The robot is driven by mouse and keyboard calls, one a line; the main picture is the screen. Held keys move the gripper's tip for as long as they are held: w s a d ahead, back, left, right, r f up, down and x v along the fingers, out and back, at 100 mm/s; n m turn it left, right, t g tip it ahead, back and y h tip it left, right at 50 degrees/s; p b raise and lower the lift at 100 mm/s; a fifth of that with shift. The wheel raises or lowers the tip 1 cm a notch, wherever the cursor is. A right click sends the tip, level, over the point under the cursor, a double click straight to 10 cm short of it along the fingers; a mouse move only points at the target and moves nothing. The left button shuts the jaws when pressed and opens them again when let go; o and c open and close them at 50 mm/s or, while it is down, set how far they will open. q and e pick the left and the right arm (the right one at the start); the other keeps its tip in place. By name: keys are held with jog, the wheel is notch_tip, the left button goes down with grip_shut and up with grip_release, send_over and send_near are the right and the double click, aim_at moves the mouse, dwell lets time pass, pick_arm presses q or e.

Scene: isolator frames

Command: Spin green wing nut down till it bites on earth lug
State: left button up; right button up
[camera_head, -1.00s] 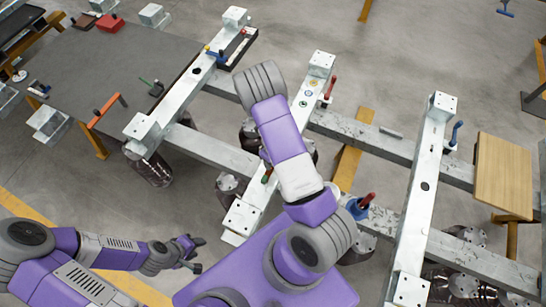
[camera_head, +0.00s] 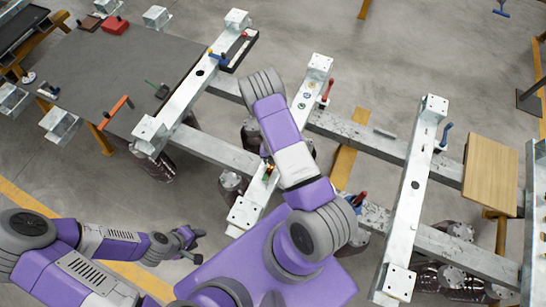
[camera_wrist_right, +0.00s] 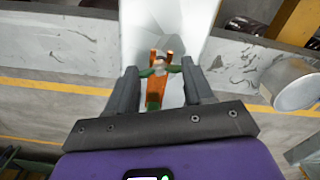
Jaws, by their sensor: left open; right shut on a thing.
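The green wing nut (camera_wrist_right: 174,69) sits at a pale stud in the right wrist view. Its two wings span between the fingers of my right gripper (camera_wrist_right: 159,75), which is shut on it. The orange earth lug (camera_wrist_right: 154,92) lies at the nut, showing on both sides of it; whether they touch I cannot tell. In the head view, a small orange and green spot (camera_head: 268,170) shows on the middle pale beam, beside my right forearm, which hides the right fingers. My left gripper (camera_head: 197,244) is open and empty at lower left, above the floor.
The middle pale beam (camera_head: 306,98) carries small coloured discs and a red-handled tool (camera_head: 327,90). More beams cross left and right. A dark table (camera_head: 120,65) with tools stands at upper left, and a wooden board (camera_head: 490,175) at right. Open floor lies below left.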

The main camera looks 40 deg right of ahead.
jog(key=shift+w+d+r+m+p, duration=0.1)
jog(key=shift+m+p, duration=0.65)
jog(key=shift+m, duration=0.35)
jog(key=shift+w+d+r+m+p, duration=0.1)
jog(key=shift+m+p, duration=0.65)
jog(key=shift+m, duration=0.35)
jog(key=shift+f, duration=0.1)
jog(key=o, duration=1.1)
jog(key=shift+s+a, duration=0.15)
jog(key=shift+c, duration=0.2)
notch_tip(320, 180, up, 8)
jog(key=shift+f+p, duration=0.25)
jog(key=shift+p, duration=0.25)
